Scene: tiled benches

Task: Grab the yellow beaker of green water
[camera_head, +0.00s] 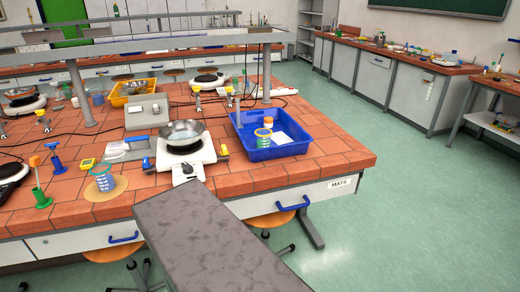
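One beaker (263,139), with a yellowish rim and greenish-blue lower part, stands in the blue tray (285,152) right of the middle. My gripper is not in view.
A grey speckled slab rises from the bottom centre to the bench's front edge. A metal bowl (182,131) sits on a white hotplate (187,154) between the beakers. A green stand (41,197) is at left. Stools (272,219) are below; the right floor is clear.

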